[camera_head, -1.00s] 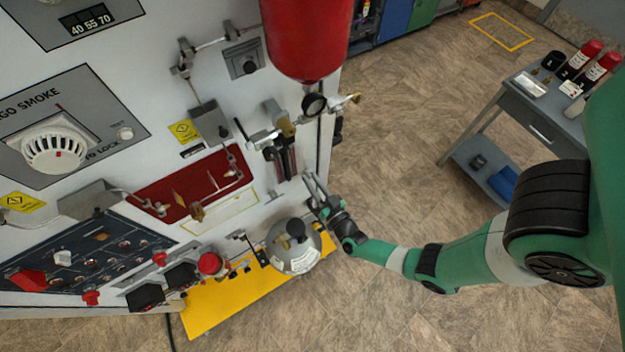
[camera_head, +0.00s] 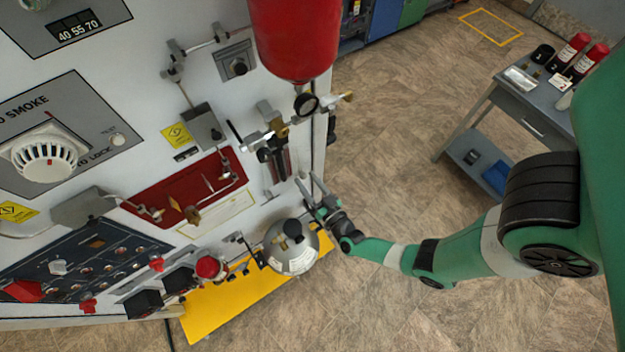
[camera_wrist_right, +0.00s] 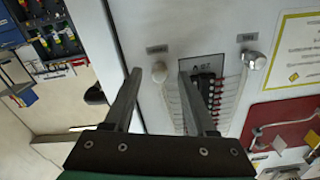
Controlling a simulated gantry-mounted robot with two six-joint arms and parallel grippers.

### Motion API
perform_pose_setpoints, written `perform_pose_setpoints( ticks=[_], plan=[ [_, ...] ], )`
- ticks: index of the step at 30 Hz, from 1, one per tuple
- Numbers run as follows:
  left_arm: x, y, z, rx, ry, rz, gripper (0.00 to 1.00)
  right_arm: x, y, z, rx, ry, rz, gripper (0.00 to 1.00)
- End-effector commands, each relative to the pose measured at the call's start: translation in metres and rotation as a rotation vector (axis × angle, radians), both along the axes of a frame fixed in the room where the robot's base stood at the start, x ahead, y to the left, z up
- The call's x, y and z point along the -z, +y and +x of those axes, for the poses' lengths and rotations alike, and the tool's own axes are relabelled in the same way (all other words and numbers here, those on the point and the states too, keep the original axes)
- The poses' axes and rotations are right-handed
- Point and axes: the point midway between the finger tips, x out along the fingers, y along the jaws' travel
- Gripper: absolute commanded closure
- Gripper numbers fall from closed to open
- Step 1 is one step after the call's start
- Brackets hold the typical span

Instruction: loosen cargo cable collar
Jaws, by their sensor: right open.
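I cannot tell for sure which part is the cargo cable collar. In the right wrist view a round beige knob-like fitting (camera_wrist_right: 159,72) with a pale cable below it sits on the white panel, between my fingertips as seen. A similar silvery fitting (camera_wrist_right: 254,60) sits further right, also with a cable. A dark block with a scale (camera_wrist_right: 207,90) lies between them, partly behind one finger. My right gripper (camera_head: 307,177) is open and empty, beside the panel's right edge; its two fingers also show in the wrist view (camera_wrist_right: 160,72). My left gripper is not in view.
A red cylinder (camera_head: 292,40) hangs above, with a gauge (camera_head: 306,104) below it. A silver round vessel (camera_head: 291,255) stands just below my right gripper on a yellow base (camera_head: 235,298). A grey cart (camera_head: 515,100) stands at right. The floor between is clear.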

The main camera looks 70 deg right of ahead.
Motion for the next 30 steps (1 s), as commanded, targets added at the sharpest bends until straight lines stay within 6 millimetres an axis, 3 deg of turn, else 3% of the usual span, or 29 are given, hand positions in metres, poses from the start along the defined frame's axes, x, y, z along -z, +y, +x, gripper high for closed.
perform_pose_setpoints(
  ticks=[15, 21, 30],
  plan=[
    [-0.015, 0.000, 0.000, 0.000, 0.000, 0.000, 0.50, -0.001, 0.056, -0.066, -0.011, 0.003, -0.001, 0.44],
    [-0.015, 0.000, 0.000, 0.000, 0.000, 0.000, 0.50, -0.001, 0.069, -0.079, -0.010, -0.003, 0.003, 0.44],
    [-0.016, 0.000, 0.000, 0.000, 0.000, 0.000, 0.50, 0.000, 0.072, -0.089, 0.000, 0.003, 0.000, 0.44]
  ],
)
